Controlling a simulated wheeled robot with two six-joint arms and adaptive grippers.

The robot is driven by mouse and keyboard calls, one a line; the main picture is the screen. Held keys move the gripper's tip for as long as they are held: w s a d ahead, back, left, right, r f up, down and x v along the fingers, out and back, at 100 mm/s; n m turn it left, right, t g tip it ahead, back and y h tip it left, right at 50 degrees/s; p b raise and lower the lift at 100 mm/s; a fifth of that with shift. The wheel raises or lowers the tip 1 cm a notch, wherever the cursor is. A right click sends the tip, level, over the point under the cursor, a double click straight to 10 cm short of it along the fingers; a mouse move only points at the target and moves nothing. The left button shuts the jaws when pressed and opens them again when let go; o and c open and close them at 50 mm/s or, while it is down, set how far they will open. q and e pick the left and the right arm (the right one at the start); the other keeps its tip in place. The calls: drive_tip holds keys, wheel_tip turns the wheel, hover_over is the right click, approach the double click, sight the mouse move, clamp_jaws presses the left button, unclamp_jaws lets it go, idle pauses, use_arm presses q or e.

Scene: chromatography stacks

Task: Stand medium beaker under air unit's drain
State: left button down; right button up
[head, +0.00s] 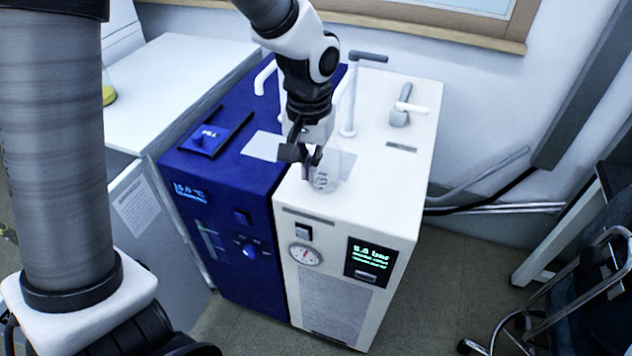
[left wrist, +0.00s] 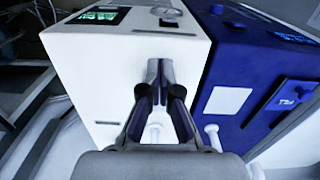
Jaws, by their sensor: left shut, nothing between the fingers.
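The air unit (head: 390,190) is the white cabinet with a dial gauge and a green "5.0 bar" display. A clear glass beaker (head: 328,180) stands on its top near the left edge, partly hidden by my left gripper (head: 306,168). A white pipe (head: 349,118) with a dark handle rises behind the beaker; whether its outlet is above the beaker I cannot tell. My left gripper points down beside the beaker, shut and empty. In the left wrist view the shut fingers (left wrist: 160,75) are over the white top (left wrist: 95,55). My right gripper is not in view.
A blue unit (head: 205,165) with a "15.0 °C" display stands against the white one. A grey fitting with a white lever (head: 402,108) sits at the back right of the white top. A white bench (head: 165,85) is at left and a chair (head: 585,290) at right.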

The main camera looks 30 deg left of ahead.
sight(318, 199)
use_arm(q)
wheel_tip(318, 199, down, 10)
drive_tip(key=shift+d+f+b, duration=0.1)
drive_tip(key=shift+f+b, duration=0.05)
drive_tip(key=shift+b, duration=0.4)
drive_tip(key=w, duration=0.2)
drive_tip(key=w+a+p, duration=0.1)
drive_tip(key=w, duration=0.1)
drive_tip(key=shift+r, duration=0.25)
